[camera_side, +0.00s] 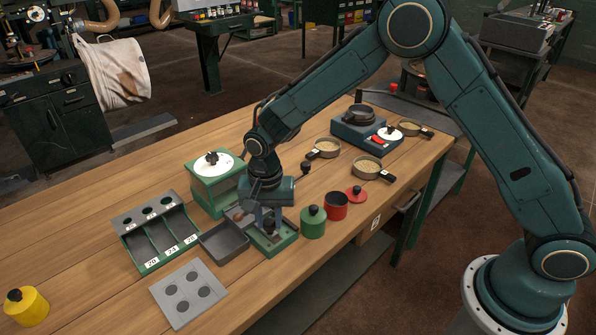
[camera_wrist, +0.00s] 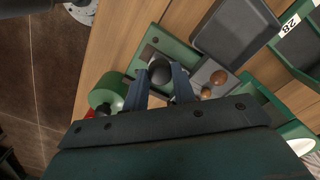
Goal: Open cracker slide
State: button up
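The cracker is a green-framed block (camera_side: 283,243) on the bench, with a grey slide plate (camera_wrist: 200,75) and a dark round knob (camera_wrist: 159,70). My gripper (camera_side: 268,222) points down over it. In the wrist view my two fingertips (camera_wrist: 160,76) stand on either side of the knob. They look close to its sides, but whether they press on it cannot be told. Brown nuts (camera_wrist: 218,77) lie on the grey part beside the knob. My gripper hides part of the cracker in the side view.
A grey tray (camera_side: 224,241) stands left of the cracker and a green lidded pot (camera_side: 313,222) right of it. A red pot (camera_side: 336,206), a green-framed scale (camera_side: 208,184) and a numbered rack (camera_side: 158,238) are nearby.

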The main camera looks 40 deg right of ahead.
jog(key=shift+o, duration=0.7)
notch_tip(320, 180, up, 14)
dwell(0.4)
